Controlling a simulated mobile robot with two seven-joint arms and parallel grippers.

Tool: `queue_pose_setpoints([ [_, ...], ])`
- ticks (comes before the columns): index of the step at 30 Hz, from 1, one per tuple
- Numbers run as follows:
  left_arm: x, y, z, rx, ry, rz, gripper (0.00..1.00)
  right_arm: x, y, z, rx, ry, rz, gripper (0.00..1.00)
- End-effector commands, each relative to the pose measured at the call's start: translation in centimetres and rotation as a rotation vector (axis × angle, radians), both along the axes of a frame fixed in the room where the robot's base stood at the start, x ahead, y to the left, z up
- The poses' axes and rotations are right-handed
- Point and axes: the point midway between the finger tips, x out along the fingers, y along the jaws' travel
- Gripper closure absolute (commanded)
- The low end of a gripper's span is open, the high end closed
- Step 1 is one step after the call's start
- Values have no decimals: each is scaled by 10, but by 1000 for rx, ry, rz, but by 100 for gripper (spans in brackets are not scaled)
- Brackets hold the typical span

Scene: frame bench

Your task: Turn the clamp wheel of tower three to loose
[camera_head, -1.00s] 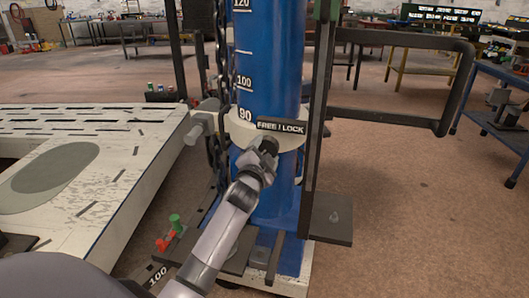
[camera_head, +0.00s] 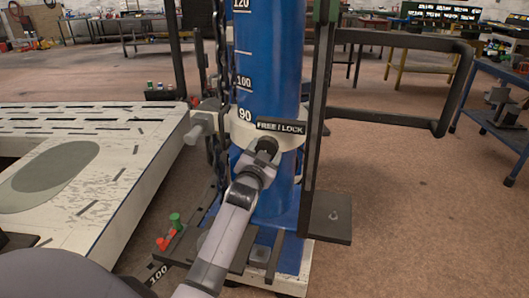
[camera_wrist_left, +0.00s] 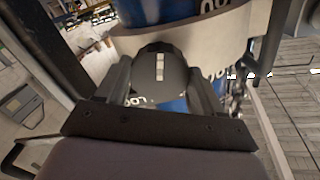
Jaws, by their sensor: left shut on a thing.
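The blue tower (camera_head: 268,75) stands upright with a height scale and a cream collar (camera_head: 240,128) around it. A dark FREE / LOCK label (camera_head: 281,127) is on the collar. Just below the label is the dark clamp wheel (camera_head: 268,145). My left gripper (camera_head: 263,157) is at the wheel and shut on it. In the left wrist view the round dark wheel (camera_wrist_left: 148,82), with a pale mark on its face, sits between the two fingers of the gripper (camera_wrist_left: 160,90). Which word the wheel points to cannot be read. My right gripper is not in view.
A white slotted bench (camera_head: 120,185) lies to the left. A black chain (camera_head: 219,100) hangs beside the tower. A dark post (camera_head: 316,120) and a bent bar (camera_head: 400,120) stand to its right. Red and green knobs (camera_head: 168,235) are low at the left.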

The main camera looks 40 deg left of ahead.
Motion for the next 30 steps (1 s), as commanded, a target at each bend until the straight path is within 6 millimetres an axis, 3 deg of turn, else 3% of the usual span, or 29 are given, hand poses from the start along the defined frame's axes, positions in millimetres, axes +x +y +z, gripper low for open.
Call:
queue_pose_setpoints([
  [8, 0, 0, 0, 0, 1, 0, 63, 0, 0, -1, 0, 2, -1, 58],
  [9, 0, 0, 0, 0, 1, 0, 26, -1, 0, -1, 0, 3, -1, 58],
  [11, 0, 0, 0, 0, 0, 0, 7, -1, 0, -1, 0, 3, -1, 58],
  [30, 0, 1, 0, 1, 1, -2, 7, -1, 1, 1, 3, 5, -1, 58],
])
